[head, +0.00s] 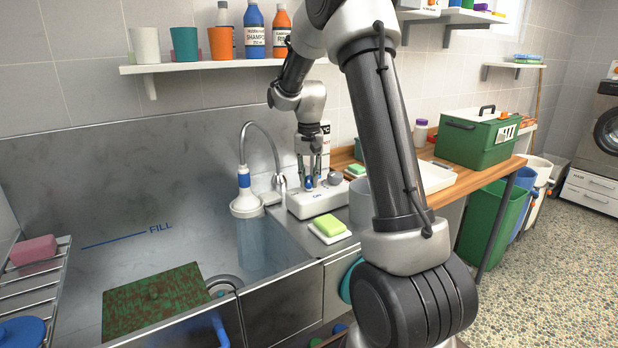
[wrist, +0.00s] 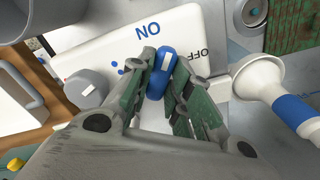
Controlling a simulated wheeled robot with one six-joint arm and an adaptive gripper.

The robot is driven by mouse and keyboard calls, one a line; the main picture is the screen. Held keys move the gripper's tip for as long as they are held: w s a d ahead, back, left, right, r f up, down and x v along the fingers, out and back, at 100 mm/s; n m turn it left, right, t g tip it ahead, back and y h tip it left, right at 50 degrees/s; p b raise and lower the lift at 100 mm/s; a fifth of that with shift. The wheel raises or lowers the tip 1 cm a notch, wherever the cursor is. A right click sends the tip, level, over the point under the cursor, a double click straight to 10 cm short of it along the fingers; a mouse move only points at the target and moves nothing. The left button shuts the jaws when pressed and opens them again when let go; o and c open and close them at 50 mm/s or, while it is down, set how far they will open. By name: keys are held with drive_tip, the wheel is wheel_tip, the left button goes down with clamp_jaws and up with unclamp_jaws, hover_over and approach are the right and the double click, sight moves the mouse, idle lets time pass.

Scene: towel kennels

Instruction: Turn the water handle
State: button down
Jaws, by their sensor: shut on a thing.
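The water handle is a blue lever (wrist: 160,75) with a white mark, on a white control box (wrist: 95,45) labelled ON and OFF. In the wrist view its marked end points up, between the two labels and nearer ON. My gripper (wrist: 162,92) is shut on the handle, with a green-padded finger on each side. In the head view my gripper (head: 314,180) reaches down onto the box (head: 318,200), and the fingers partly hide the handle. A pale, see-through column that looks like running water (head: 256,245) hangs below the white spray head (head: 246,205).
A grey knob (wrist: 88,87) is beside the handle on the box. The curved tap pipe (head: 262,125) stands close to its left. A green-yellow sponge (head: 328,225) lies in front. The steel sink (head: 150,255) holds a green-brown mat (head: 155,300). A green toolbox (head: 478,138) is at right.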

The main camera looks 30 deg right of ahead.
sight(309, 178)
drive_tip(key=shift+n, duration=0.5)
drive_tip(key=c, duration=1.3)
unclamp_jaws()
drive_tip(key=shift+r, duration=0.1)
wheel_tip(309, 178, up, 12)
drive_tip(key=shift+f, duration=0.1)
